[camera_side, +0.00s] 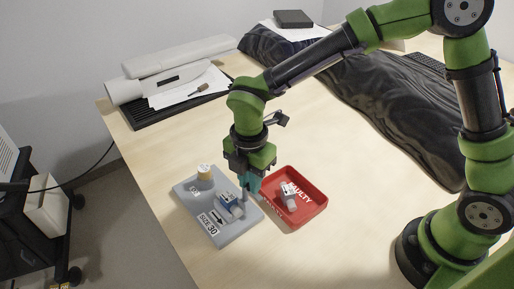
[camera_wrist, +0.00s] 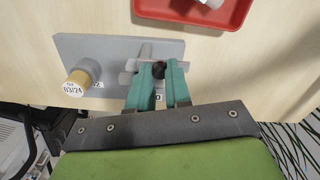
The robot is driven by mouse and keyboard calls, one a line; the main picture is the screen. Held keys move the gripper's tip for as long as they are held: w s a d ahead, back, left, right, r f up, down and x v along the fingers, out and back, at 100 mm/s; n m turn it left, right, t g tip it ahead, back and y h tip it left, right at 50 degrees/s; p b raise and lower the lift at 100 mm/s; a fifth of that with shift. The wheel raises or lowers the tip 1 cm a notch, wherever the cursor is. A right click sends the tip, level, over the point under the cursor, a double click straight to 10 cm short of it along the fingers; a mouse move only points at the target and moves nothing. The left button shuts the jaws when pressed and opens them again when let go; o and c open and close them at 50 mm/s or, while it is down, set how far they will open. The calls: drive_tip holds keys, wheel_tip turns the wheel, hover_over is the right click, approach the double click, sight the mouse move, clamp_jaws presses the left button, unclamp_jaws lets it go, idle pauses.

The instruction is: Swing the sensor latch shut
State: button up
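My gripper (camera_side: 247,188) points down over the board's right part, beside the sensor. A light grey bar (camera_wrist: 128,78) shows left of the fingers. The fingers hide much of the sensor and latch, so the latch's position is unclear.
A post with a cream cap (camera_side: 205,170) stands at the board's back left; it also shows in the wrist view (camera_wrist: 77,83). A red tray (camera_side: 315,211) marked FAULTY, holding a pale part (camera_side: 289,190), is close on the right. The table in front is clear.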

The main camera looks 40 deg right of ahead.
drive_tip(key=shift+m, duration=0.3)
clamp_jaws()
drive_tip(key=m, duration=0.3)
drive_tip(key=shift+a, duration=0.4)
drive_tip(key=m, duration=0.5)
drive_tip(key=shift+w+a, duration=0.25)
drive_tip(key=shift+a, duration=0.1)
drive_tip(key=m, duration=0.4)
drive_tip(key=shift+w+a, duration=0.2)
drive_tip(key=shift+w, duration=0.1)
drive_tip(key=shift+w+a+m, duration=0.1)
drive_tip(key=shift+w+m, duration=0.15)
drive_tip(key=shift+m, duration=1.1)
drive_tip(key=shift+w+m, duration=0.2)
drive_tip(key=shift+m, duration=1.15)
drive_tip(key=o, duration=0.8)
unclamp_jaws()
